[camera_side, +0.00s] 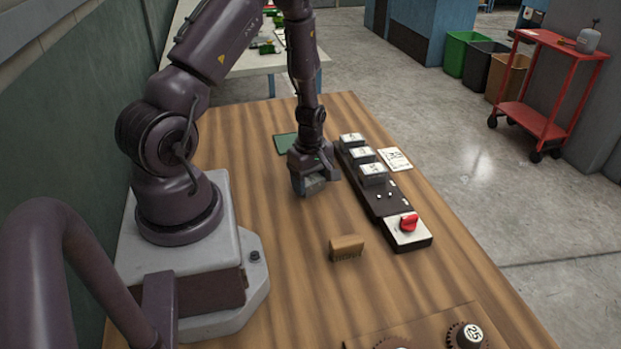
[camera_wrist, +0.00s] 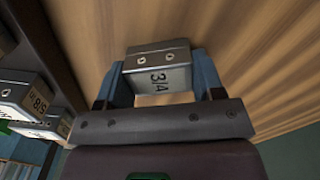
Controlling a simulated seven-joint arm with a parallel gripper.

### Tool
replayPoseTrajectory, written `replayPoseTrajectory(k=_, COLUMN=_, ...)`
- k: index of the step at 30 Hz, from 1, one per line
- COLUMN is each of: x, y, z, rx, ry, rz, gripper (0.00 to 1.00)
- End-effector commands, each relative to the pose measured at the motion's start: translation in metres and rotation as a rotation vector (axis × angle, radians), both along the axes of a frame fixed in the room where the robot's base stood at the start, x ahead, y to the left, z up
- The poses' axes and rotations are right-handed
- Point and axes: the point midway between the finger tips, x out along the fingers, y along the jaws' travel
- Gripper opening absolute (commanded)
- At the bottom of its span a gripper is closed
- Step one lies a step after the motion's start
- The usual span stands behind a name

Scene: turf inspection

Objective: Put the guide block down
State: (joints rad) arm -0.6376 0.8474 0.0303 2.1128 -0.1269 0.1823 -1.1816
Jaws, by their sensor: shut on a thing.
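My gripper (camera_side: 311,187) is above the wooden table (camera_side: 230,140), left of the long black rack (camera_side: 380,202). It is shut on a grey metal guide block. In the wrist view the guide block (camera_wrist: 158,72) sits between the two blue fingers of my gripper (camera_wrist: 160,82), shows two screws or holes on one face and is marked 3/4. In the side view the fingers partly hide the block. I cannot tell whether it touches the table.
Several similar blocks stand on the rack, one (camera_wrist: 35,98) marked 5/8. The rack's near end has a red knob (camera_side: 408,222). A small brown block (camera_side: 346,247) stands nearer. A green pad (camera_side: 285,144) lies behind my gripper. A white card (camera_side: 395,159) lies right of the rack.

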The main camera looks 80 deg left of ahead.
Motion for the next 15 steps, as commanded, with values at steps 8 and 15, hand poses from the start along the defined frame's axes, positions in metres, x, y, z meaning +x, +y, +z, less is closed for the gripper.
replayPoseTrajectory(k=8, x=0.0, y=-0.0001, z=-0.0002, rx=0.0, ry=0.0, rz=0.0, gripper=0.87)
replayPoseTrajectory(k=15, x=0.0005, y=0.0002, z=0.0073, rx=0.002, ry=-0.001, rz=-0.001, gripper=0.87)
